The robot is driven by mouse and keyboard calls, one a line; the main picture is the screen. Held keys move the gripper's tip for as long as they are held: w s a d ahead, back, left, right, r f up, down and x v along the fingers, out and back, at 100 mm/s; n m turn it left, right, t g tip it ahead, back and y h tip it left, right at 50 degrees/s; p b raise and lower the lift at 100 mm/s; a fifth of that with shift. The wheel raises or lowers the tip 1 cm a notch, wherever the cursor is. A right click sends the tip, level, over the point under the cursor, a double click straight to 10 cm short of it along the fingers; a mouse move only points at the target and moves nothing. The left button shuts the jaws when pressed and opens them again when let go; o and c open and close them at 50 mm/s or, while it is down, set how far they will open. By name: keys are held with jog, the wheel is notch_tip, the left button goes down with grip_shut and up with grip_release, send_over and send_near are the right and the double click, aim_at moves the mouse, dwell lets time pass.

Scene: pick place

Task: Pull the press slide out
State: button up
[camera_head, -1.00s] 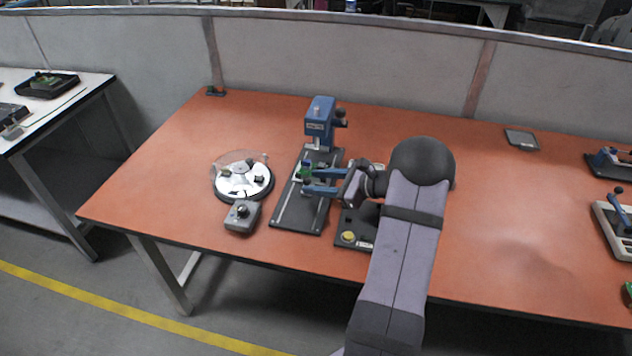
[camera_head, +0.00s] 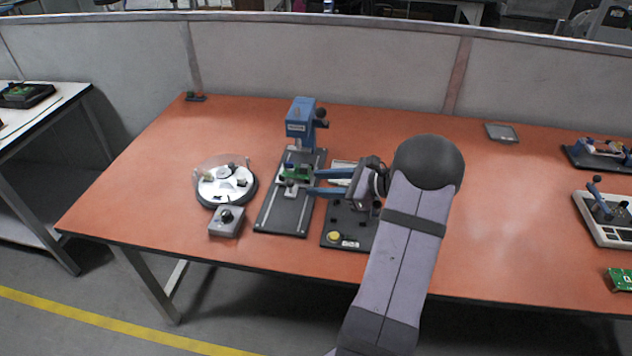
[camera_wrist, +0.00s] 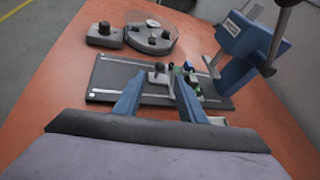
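The blue press (camera_head: 300,118) stands at the back end of a black base plate (camera_head: 283,215) with pale rails. Its slide carries a green board (camera_head: 297,173) and lies on the plate in front of the press column. A small dark knob on the slide (camera_wrist: 158,77) shows between and beyond my fingertips in the wrist view. My gripper (camera_head: 311,182) has blue fingers pointing left, at the right side of the slide. The fingers are apart, with nothing held between them; in the wrist view the gripper (camera_wrist: 160,75) also shows a clear gap.
A round turntable fixture (camera_head: 226,185) and a grey control box (camera_head: 227,221) stand left of the plate. A dark fixture with a yellow button (camera_head: 334,237) lies under my arm. The press column (camera_wrist: 240,45) rises right of the fingers in the wrist view.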

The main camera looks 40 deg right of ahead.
jog(key=w+a+r+n+g+y+p, duration=0.2)
jog(key=w+a+r+p, duration=0.15)
jog(key=a, duration=0.45)
jog(key=w+a+r+n+g+y+p, duration=0.1)
jog(key=w+a+r+n+y+p, duration=0.15)
jog(key=a+r+p, duration=0.4)
jog(key=n+g+h+p, duration=0.2)
jog(key=n+g+h, duration=0.55)
jog(key=h, duration=0.35)
send_near(290, 181)
jog(key=f, duration=0.1)
jog(key=shift+t, duration=0.45)
jog(key=shift+w+f+p, duration=0.25)
jog(key=shift+f+p, duration=0.15)
jog(key=shift+f, duration=1.5)
jog(key=shift+w+f+p, duration=0.2)
jog(key=shift+f+p, duration=0.2)
jog(key=shift+f, duration=1.45)
jog(key=shift+c, duration=0.3)
grip_shut()
